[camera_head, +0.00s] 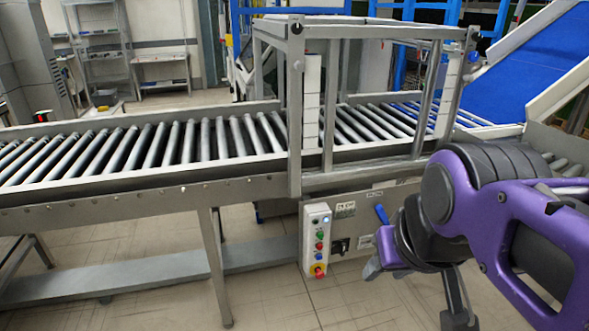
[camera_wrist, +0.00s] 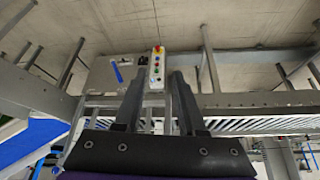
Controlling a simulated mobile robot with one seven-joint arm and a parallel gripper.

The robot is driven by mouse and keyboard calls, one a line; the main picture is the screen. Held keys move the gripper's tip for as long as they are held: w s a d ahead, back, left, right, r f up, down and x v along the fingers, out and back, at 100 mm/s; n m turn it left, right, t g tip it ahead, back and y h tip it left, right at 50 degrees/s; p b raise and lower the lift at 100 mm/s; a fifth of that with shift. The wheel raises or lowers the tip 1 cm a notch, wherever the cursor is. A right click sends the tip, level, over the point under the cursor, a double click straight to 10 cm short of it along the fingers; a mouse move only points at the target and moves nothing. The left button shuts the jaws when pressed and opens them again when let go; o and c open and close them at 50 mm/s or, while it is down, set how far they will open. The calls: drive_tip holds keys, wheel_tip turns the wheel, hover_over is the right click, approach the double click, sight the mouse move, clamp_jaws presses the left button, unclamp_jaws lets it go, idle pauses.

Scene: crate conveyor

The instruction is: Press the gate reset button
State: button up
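A pale control box (camera_head: 317,240) is mounted on the front of the conveyor, below the rollers. In the head view it has a column of small coloured buttons, with a red mushroom button (camera_head: 318,271) on yellow at the bottom. Their labels are too small to read. My gripper (camera_head: 374,266) is to the right of the box, partly hidden by my purple arm. In the wrist view the picture is upside down, and the control box (camera_wrist: 156,68) shows between and beyond the two separated dark fingers of my gripper (camera_wrist: 159,76). The gripper is open and empty.
The roller conveyor (camera_head: 150,193) runs across the view, with a metal gate frame (camera_head: 295,120) above it. A blue lever (camera_head: 382,214) sticks out right of the box. A conveyor leg (camera_head: 214,260) and low beam (camera_head: 120,275) stand left. The floor in front is clear.

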clamp_jaws()
idle(1.4)
